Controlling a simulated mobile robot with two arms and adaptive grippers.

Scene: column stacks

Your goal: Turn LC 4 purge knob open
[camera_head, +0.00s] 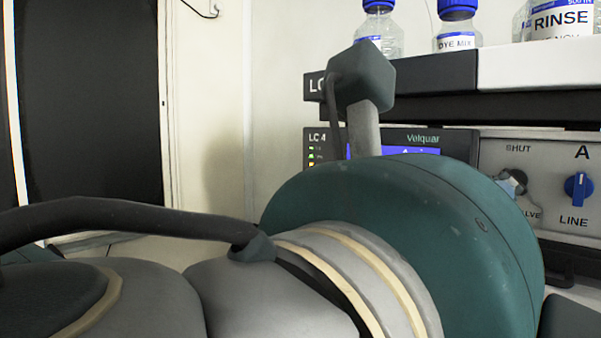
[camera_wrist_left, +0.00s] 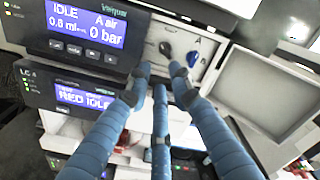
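The LC 4 unit's display (camera_head: 409,140) shows in the head view, largely hidden behind my left arm. To its right a pale panel (camera_head: 545,165) carries a small dark knob (camera_head: 513,181) under the word SHUT, partly covered by my wrist. In the left wrist view a dark knob (camera_wrist_left: 166,48) sits on the panel beyond the fingertips. My left gripper (camera_wrist_left: 160,84) points at this panel with its fingers spread and nothing between them. The fingertips appear short of the knob; contact cannot be told. My right gripper is not in view.
A blue line knob (camera_head: 578,188) is close right of the dark knob; it also shows in the wrist view (camera_wrist_left: 192,56). Bottles, including the RINSE bottle (camera_head: 558,22), stand on the tray above (camera_head: 540,68). Another display unit (camera_wrist_left: 85,97) lies below in the wrist view.

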